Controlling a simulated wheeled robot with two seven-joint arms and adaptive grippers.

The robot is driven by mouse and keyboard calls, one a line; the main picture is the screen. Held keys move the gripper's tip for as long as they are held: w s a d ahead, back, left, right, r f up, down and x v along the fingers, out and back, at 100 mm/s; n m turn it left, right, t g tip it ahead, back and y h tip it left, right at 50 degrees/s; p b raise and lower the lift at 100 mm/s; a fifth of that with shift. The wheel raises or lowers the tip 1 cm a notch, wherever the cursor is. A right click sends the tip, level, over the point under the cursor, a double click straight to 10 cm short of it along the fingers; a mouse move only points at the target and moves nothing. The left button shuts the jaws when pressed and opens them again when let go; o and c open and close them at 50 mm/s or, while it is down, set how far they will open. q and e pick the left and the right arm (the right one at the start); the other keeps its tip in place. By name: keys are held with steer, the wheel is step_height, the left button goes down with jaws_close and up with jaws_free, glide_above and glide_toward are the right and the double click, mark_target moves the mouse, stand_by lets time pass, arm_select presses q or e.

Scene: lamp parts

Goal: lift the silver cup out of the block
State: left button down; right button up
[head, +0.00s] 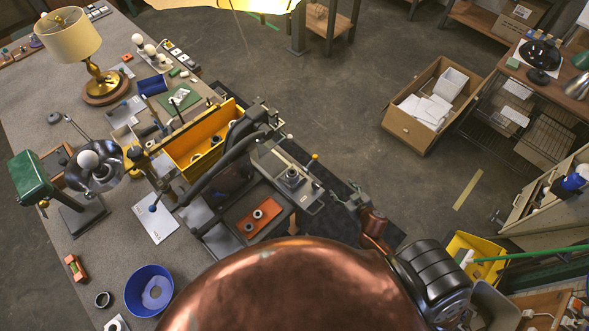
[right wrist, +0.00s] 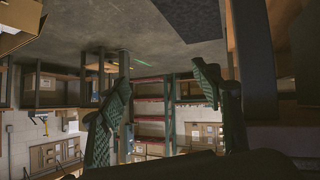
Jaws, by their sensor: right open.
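An orange block (head: 266,206) lies in a dark tray at the bench's right side in the head view. Two small round grey pieces sit in it, one of them a silver cup (head: 258,214); their depth is too small to tell. My right gripper (head: 347,195) is to the right of the block, beyond the bench edge, apart from it. In the right wrist view its two dark green ridged fingers (right wrist: 160,98) stand wide apart with nothing between them. That view shows neither block nor cup. My left gripper does not show.
A grey metal fixture (head: 292,178) with levers stands just behind the block. A yellow bin (head: 205,140) is to its left. Lamps, a blue bowl (head: 148,290) and loose parts crowd the bench. A cardboard box (head: 425,108) is on the floor; open floor lies between.

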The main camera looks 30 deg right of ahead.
steer(key=w+a+r+n+t+y+p, duration=0.1)
steer(key=w+a+r+y+p, duration=0.1)
steer(key=r, duration=0.7)
steer(key=w+a+r+n+t+y+p, duration=0.1)
steer(key=w+a+r, duration=0.2)
steer(key=r, duration=0.5)
step_height(320, 180, up, 9)
steer(key=n+g+y+p, duration=0.2)
steer(key=n+y+p, duration=0.1)
steer(key=n+y, duration=0.15)
glide_above(297, 174)
steer(key=s+d, duration=0.2)
steer(key=d, duration=0.3)
steer(key=s+g, duration=0.1)
steer(key=s+a+f+y, duration=0.1)
steer(key=shift+s+f+g+y, duration=0.25)
steer(key=shift+s+g, duration=0.05)
steer(key=shift+g, duration=0.1)
steer(key=shift+s+f, duration=0.1)
steer(key=shift+f, duration=0.25)
steer(key=shift+g, duration=0.3)
steer(key=p+x, duration=0.1)
steer(key=x, duration=0.6)
steer(key=shift+w+a+f, duration=0.1)
steer(key=shift+w+a, duration=0.15)
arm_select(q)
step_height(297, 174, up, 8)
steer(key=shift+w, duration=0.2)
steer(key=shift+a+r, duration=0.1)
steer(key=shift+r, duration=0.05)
